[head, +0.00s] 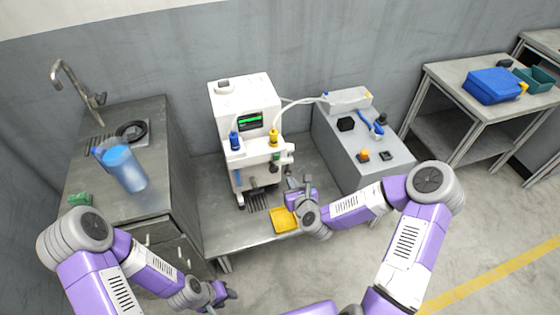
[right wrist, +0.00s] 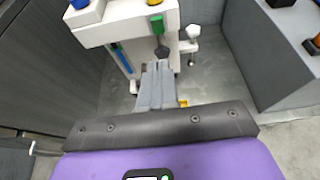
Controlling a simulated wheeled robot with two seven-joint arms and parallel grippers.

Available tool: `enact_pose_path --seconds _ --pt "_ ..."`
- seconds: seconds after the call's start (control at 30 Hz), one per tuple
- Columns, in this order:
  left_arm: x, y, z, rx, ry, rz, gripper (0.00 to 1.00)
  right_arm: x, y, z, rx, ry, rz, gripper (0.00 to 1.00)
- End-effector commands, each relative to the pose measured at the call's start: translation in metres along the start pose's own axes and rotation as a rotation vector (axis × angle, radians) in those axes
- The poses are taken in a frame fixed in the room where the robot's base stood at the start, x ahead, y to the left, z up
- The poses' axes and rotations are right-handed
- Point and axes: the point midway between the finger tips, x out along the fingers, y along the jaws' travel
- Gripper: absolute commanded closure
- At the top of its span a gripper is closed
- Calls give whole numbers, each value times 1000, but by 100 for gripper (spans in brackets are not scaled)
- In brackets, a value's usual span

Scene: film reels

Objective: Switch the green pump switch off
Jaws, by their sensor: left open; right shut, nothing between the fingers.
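The white pump machine (head: 240,105) stands on the low bench against the wall, with a dark screen showing green lines. A small green part (head: 276,157), likely the pump switch, is on its front right; its on or off position is too small to tell. In the right wrist view the green part (right wrist: 155,24) sits above a dark knob (right wrist: 162,50). My right gripper (head: 295,184) is shut and empty, in front of the machine's right side. Its closed fingers (right wrist: 158,68) point at the machine just below the green part; contact cannot be told. My left gripper (head: 228,291) is open and empty, low at the front.
A yellow tray (head: 284,220) lies on the bench below my right gripper. On the left, a sink counter (head: 155,201) holds a blue pitcher (head: 124,168) and a green cloth (head: 79,199). A grey cabinet (head: 352,145) with an orange button (head: 363,155) stands on the right.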

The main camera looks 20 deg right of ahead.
Motion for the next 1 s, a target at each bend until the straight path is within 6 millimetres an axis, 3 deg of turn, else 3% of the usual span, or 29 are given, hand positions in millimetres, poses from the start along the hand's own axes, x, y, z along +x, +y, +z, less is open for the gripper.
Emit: enact_pose_path --seconds 0.17,0.6,0.8,1.0 --pt "6 -2 0 0 0 0 57 18 1 -2 -1 -1 1 100" --pt "27 -10 -1 0 0 0 57 103 1 -2 -3 -1 1 100" --pt "31 -12 -1 0 0 0 57 124 1 15 -3 -1 1 100" --pt "32 -12 -1 0 0 0 57 132 1 20 -2 1 2 100"
